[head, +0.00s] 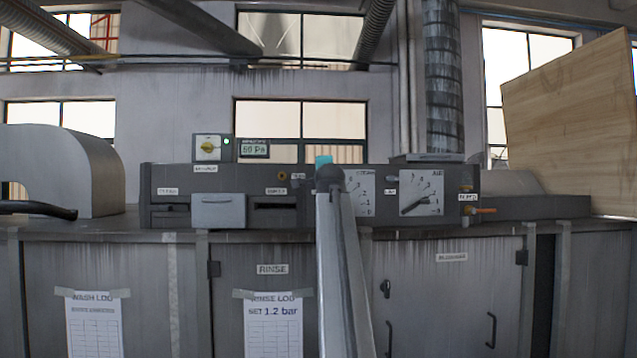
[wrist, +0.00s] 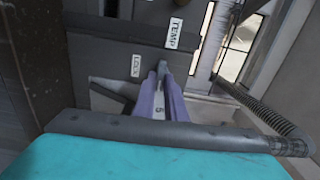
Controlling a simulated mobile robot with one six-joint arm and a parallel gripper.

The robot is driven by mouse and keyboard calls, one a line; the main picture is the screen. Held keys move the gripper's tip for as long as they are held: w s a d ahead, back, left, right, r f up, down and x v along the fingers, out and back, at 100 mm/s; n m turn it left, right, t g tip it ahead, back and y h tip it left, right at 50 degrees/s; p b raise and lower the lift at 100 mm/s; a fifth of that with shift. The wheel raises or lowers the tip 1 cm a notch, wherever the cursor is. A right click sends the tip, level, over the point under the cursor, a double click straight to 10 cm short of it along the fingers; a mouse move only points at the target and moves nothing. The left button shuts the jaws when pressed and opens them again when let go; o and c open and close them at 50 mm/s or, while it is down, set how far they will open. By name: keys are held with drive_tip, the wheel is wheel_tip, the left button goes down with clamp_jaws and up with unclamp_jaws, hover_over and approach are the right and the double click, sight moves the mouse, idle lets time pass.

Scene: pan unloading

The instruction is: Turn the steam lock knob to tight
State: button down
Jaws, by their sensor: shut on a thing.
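A pale dial plate (wrist: 100,103) shows partly beside the fingers. In the head view, my arm covers the gripper and the left part of a white dial (head: 362,195). Only the teal part of my wrist shows above the arm.
To the right is another white dial with a dark pointer (head: 421,193). An orange lever (head: 484,211) sticks out at the panel's right end. A yellow knob (head: 208,148) is on a box at upper left. In the wrist view, a TEMP label (wrist: 175,32) and a ribbed hose (wrist: 262,100) are near.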

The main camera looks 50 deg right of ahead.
drive_tip(key=shift+r+m, duration=0.25)
drive_tip(key=shift+m, duration=0.05)
drive_tip(key=c, duration=1.8)
unclamp_jaws()
drive_tip(key=shift+w+f, duration=0.15)
drive_tip(key=shift+f, duration=0.1)
drive_tip(key=b+v, duration=0.4)
drive_tip(key=v, duration=1)
